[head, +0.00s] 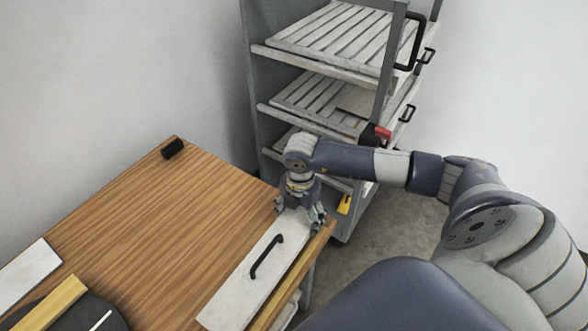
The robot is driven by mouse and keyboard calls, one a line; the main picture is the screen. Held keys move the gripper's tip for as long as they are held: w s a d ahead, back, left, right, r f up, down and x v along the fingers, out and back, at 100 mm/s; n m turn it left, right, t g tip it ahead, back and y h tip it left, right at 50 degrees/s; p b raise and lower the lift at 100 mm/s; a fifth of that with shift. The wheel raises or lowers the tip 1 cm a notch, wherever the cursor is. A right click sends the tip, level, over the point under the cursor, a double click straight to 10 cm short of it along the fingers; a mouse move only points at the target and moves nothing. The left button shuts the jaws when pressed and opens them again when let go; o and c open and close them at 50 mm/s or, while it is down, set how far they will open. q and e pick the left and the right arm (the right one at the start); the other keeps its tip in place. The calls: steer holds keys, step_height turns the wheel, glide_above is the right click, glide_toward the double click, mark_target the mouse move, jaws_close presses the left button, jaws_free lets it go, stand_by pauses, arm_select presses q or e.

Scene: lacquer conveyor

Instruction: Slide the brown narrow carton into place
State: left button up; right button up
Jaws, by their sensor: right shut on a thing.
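My right gripper (300,210) points down at the far end of a long pale board (232,293) with a black handle, its fingers closed around that end. The board lies along the right edge of the wooden table. A narrow light-brown strip (291,281) runs along the board's right side; I cannot tell whether it is a carton or the table's edge. Another narrow light-brown piece (55,304) lies at the lower left, on a dark round thing. No piece is clearly recognisable as the brown narrow carton. My left gripper is not in view.
The wooden table (150,225) has a clear middle. A small black object (172,148) sits at its far corner and a white panel (25,272) at its left. A grey rack (262,85) with slatted shelves stands beyond the table, close behind my right arm.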

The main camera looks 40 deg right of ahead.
steer(key=shift+s+f, duration=0.1)
steer(key=shift+s, duration=0.05)
steer(key=o, duration=1.2)
steer(key=shift+o, duration=0.2)
steer(key=shift+w+r, duration=0.2)
steer(key=shift+r, duration=0.2)
step_height(320, 180, up, 11)
steer(key=shift+r, duration=0.2)
steer(key=shift+s, duration=0.1)
